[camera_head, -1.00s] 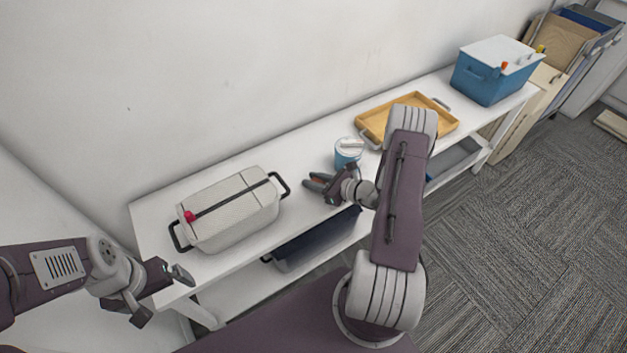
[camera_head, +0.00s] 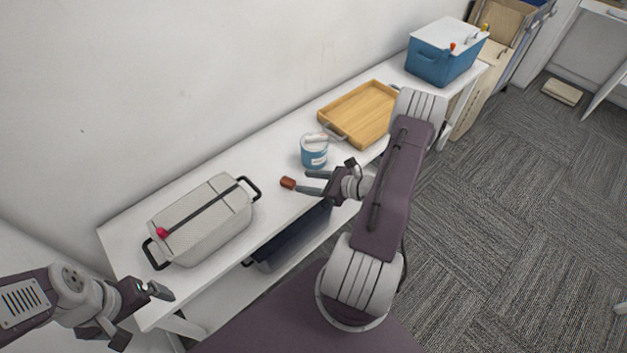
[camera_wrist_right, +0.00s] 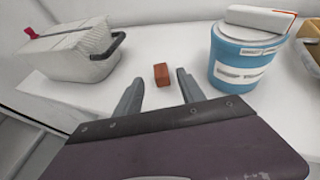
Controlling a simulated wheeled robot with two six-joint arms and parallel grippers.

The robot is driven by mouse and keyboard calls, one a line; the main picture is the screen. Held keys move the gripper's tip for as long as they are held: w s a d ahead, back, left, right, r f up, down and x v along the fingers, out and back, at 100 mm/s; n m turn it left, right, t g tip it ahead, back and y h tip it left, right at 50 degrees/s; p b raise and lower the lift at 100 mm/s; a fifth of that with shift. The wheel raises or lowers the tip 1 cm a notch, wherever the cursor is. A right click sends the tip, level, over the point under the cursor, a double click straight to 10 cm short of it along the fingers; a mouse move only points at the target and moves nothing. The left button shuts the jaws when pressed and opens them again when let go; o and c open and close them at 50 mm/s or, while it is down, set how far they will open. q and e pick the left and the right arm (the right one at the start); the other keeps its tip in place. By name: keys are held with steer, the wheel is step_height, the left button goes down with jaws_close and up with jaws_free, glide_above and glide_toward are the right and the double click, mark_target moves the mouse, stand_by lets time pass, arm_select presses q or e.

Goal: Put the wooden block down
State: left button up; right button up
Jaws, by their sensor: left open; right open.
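The wooden block (camera_head: 288,183) is a small reddish-brown piece lying on the white table near its front edge. In the right wrist view the block (camera_wrist_right: 161,74) rests on the white surface just beyond my fingertips, apart from them. My right gripper (camera_head: 310,182) is open and empty beside the block; in the right wrist view its two fingers (camera_wrist_right: 160,88) are spread with the block ahead, between their lines. My left gripper (camera_head: 150,297) is open and empty at the lower left, off the table's left end.
A light grey lidded box (camera_head: 205,228) with black handles stands left of the block. A blue-and-white tin (camera_head: 314,155) stands behind my right gripper. A wooden tray (camera_head: 360,112) and a blue bin (camera_head: 440,65) stand further right. A dark bin (camera_head: 290,238) sits below the tabletop.

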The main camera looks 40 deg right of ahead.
steer(key=shift+v, duration=1.1)
steer(key=a+n+g+y, duration=0.1)
steer(key=a+n, duration=0.1)
steer(key=s+a+r+n+g+y, duration=0.1)
steer(key=a+n+g, duration=0.1)
steer(key=a, duration=0.1)
steer(key=a+r+n+g+y, duration=0.1)
steer(key=a+n, duration=0.1)
steer(key=a, duration=0.1)
steer(key=shift+s+a, duration=0.2)
steer(key=shift+a, duration=0.05)
steer(key=s+a+r+n+g+h, duration=0.2)
steer(key=s+a+n+g+h, duration=0.5)
steer(key=n, duration=0.9)
step_height(320, 180, up, 4)
steer(key=n+h, duration=0.1)
steer(key=n, duration=0.7)
steer(key=shift+a+h, duration=0.1)
steer(key=shift+h, duration=0.3)
